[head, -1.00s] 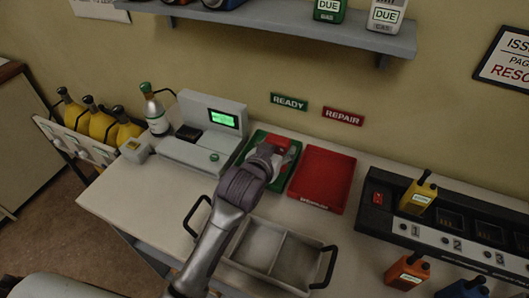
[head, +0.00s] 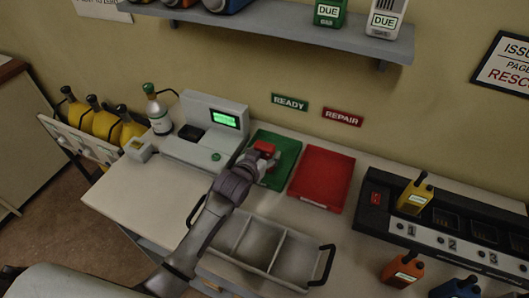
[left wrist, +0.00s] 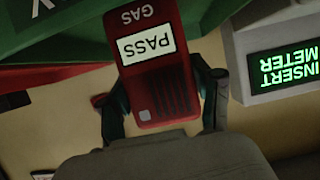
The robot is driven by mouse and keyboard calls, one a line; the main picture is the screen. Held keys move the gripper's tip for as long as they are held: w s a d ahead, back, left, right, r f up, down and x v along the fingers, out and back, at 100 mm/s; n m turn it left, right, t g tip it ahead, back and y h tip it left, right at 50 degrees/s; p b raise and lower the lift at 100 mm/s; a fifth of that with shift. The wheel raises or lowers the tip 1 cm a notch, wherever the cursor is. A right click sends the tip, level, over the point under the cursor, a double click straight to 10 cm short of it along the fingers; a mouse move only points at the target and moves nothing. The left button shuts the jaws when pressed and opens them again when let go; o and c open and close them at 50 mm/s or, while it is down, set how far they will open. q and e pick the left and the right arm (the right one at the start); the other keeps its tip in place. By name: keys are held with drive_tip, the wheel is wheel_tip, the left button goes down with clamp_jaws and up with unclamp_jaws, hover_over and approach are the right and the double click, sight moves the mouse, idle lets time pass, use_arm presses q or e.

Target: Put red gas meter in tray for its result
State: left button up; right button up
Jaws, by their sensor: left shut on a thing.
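The red gas meter (head: 264,147) is in my left gripper (head: 263,157), over the left part of the green tray (head: 285,160). In the left wrist view the meter (left wrist: 157,80) sits between the two fingers (left wrist: 165,100), with a white "PASS" label and "GAS" on its face. The green tray (left wrist: 45,28) lies beyond it there. I cannot tell whether the meter touches the tray. The red tray (head: 322,178) is to the right of the green one and empty. A "READY" sign (head: 290,102) and a "REPAIR" sign (head: 342,117) hang behind them. My right gripper is out of view.
A grey test station (head: 205,135) with a lit screen stands left of the green tray; in the wrist view its screen (left wrist: 288,65) reads "INSERT METER". A handled divided bin (head: 270,250) is in front. A black charger rack (head: 450,222) stands right.

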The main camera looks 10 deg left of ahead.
use_arm(q)
drive_tip(key=o, duration=1.3)
drive_tip(key=shift+f, duration=0.1)
drive_tip(key=shift+r, duration=0.25)
drive_tip(key=shift+s, duration=0.35)
drive_tip(key=b+v, duration=0.1)
drive_tip(key=v, duration=1)
drive_tip(key=shift+s+a+r, duration=0.1)
drive_tip(key=shift+r, duration=0.05)
